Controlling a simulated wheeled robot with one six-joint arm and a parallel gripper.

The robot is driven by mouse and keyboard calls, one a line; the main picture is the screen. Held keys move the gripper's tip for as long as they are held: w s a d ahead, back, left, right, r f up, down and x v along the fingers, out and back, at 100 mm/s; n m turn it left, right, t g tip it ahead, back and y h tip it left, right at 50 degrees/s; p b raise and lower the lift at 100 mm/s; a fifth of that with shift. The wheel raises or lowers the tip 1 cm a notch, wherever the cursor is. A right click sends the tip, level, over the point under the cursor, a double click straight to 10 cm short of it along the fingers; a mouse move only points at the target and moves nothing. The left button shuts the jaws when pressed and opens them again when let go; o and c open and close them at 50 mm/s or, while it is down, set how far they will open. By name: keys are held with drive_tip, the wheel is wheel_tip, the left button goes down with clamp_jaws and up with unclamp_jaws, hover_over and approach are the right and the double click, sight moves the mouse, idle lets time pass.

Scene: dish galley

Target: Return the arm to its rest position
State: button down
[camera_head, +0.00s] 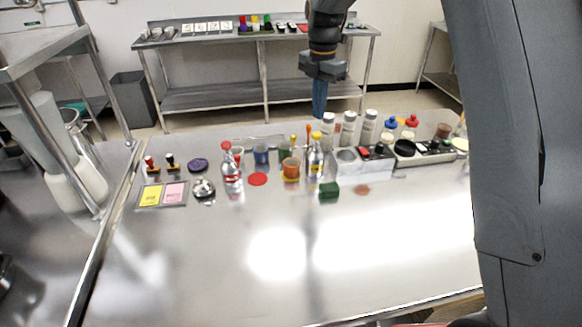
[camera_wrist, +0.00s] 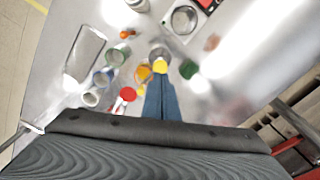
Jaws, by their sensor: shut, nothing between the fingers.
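My gripper (camera_head: 319,112) is raised above the back part of the steel table (camera_head: 240,285), with its blue fingers together and pointing down. It holds nothing. In the head view its fingertips appear just above the yellow-capped bottle (camera_head: 315,160). In the wrist view the closed fingers (camera_wrist: 161,80) point toward the yellow cap (camera_wrist: 160,67), and I cannot tell the exact gap. My arm comes down from the top of the head view, and a large grey part of it covers the right side.
A red-capped bottle (camera_head: 231,172), an orange cup (camera_head: 291,169), a green block (camera_head: 329,190) and a grey bin (camera_head: 362,164) stand near the gripper. White bottles (camera_head: 348,128) stand behind. The table's front is clear. A shelf bench (camera_head: 210,98) stands at the back.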

drive_tip(key=shift+r+p, duration=0.35)
drive_tip(key=shift+r, duration=0.55)
drive_tip(key=s+d+f+m+b, duration=0.2)
drive_tip(key=s+d+f+m, duration=0.2)
drive_tip(key=s+m, duration=0.4)
drive_tip(key=s+d+f+m+t+b, duration=0.1)
drive_tip(key=s+d+f+m+b, duration=0.2)
drive_tip(key=s+m, duration=0.6)
drive_tip(key=s+d+f+m+b, duration=0.2)
drive_tip(key=s+d+f+m, duration=0.4)
drive_tip(key=s+m, duration=0.3)
drive_tip(key=s, duration=0.2)
drive_tip(key=shift+s+f+b, duration=0.3)
drive_tip(key=shift+s+b, duration=0.1)
